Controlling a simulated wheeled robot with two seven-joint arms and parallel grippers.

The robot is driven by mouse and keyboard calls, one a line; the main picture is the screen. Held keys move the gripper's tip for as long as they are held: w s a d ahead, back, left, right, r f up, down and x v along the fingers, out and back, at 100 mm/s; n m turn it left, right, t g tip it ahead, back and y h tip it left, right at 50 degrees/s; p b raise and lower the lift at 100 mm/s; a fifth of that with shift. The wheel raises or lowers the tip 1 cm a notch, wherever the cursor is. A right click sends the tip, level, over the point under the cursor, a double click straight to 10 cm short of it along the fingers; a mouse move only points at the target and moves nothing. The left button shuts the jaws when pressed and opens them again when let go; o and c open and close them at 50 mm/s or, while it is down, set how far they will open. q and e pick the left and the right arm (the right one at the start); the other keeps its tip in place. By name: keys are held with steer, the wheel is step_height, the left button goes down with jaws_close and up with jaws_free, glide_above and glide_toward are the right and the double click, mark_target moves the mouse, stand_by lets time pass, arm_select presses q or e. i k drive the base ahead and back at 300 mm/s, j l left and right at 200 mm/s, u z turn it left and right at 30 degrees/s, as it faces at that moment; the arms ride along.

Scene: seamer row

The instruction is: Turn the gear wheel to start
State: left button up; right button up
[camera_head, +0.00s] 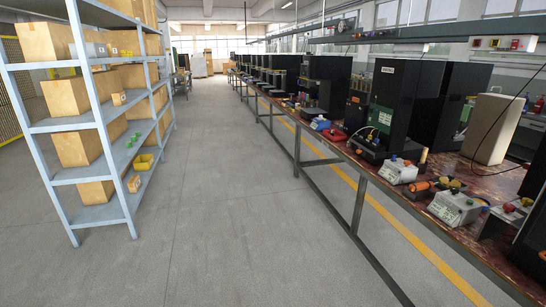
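I cannot make out a gear wheel for certain in the head view. A long row of black seamer machines (388,98) stands on the workbench at the right. The nearer large machine has a green plate on its front and small parts at its base. White control boxes, one (398,172) and a nearer one (454,207), sit along the bench's front edge. Small red, green and orange parts lie around them, too small to tell apart. Neither of my grippers is in view.
A blue-grey metal shelf (84,123) with cardboard boxes and small yellow and green items stands at the left. The long workbench (472,240) has a reddish worn top and metal legs. A yellow floor line runs beneath it. The grey floor aisle (235,190) between is clear.

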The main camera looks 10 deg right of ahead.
mark_target(449, 182)
steer(key=i+z, duration=0.15)
steer(key=i, duration=0.4)
steer(key=i+j+z, duration=0.2)
steer(key=i, duration=0.35)
steer(key=i+j+z, duration=0.15)
steer(key=i, duration=0.35)
